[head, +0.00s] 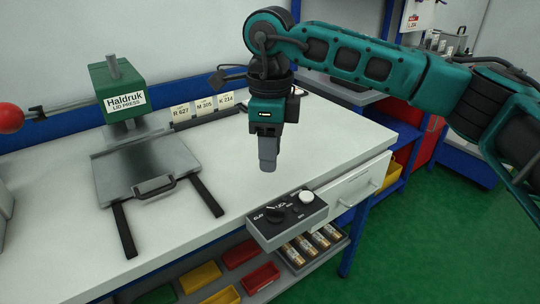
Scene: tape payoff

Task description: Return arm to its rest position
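My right arm (375,65) comes in from the upper right in the head view and bends down at the wrist. Its gripper (267,165) points straight down over the white bench top, behind the small control box. The fingers show as a single narrow grey block from this side, so I cannot tell whether they are shut or a little open. I see nothing held below the fingertips. My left arm and gripper are not in view.
The green lid press (119,88) stands on the white bench (235,190) at left, with a metal plate (145,170) in front. Three label cards (204,105) stand behind. A control box (287,219) sits at the front edge. Coloured bins (240,253) lie below; green floor is clear at right.

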